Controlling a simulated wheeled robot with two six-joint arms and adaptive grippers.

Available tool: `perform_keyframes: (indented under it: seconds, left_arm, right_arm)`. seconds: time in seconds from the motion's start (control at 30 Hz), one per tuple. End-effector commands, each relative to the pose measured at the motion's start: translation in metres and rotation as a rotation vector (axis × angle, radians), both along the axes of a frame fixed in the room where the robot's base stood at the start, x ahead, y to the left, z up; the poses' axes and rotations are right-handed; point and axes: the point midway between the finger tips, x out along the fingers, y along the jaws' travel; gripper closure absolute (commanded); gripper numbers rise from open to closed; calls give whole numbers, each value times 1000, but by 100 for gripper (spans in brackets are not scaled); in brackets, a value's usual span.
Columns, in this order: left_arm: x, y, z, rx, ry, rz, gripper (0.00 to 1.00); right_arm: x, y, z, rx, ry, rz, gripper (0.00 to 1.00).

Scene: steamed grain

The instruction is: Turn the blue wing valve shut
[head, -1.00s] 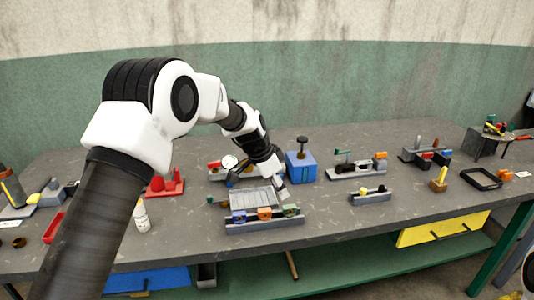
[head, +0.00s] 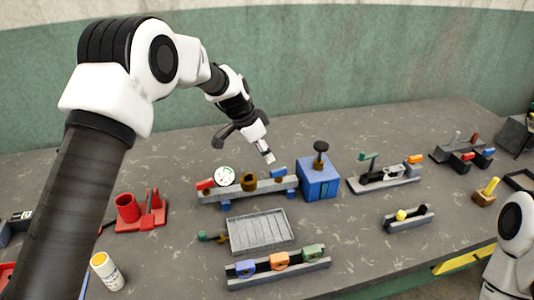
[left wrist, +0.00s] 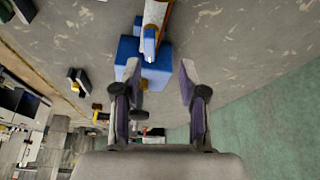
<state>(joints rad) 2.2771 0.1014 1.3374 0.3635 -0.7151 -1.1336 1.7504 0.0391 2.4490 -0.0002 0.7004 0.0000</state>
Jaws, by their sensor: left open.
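The blue wing valve (head: 278,173) is the small blue handle at the right end of a grey pipe fixture (head: 235,190) on the bench. It also shows in the left wrist view as a blue wing (left wrist: 149,42) at the end of the pipe, ahead of the fingers. My left gripper (head: 244,152) is open and empty above the fixture, up and left of the wing. In the left wrist view the left gripper's fingers (left wrist: 158,75) are spread, with the wing framed between them and apart from both. My right gripper is out of view.
A blue box with a black knob (head: 318,178) stands right beside the wing end. A red valve (head: 204,185) and a gauge (head: 224,176) sit on the fixture's left. A grey tray (head: 262,231) and a block rack (head: 278,267) lie in front.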

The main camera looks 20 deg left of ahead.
Motion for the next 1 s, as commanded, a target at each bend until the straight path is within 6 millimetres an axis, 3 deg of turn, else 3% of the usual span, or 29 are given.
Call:
perform_keyframes:
  seconds: [0.4,0.7,0.73,0.83,1.0]
  left_arm:
    - [17,-19,-61,1,2,-1,58]
    - [19,-22,-70,1,0,-1,58]
    - [19,-22,-70,1,0,-1,62]
    - [19,-22,-70,1,0,-1,97]
    - [19,-22,-71,1,2,-1,100]
  right_arm:
    - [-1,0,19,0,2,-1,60]
    - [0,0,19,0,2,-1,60]
    - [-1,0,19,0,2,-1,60]
    - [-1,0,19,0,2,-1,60]
    - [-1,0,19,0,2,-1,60]
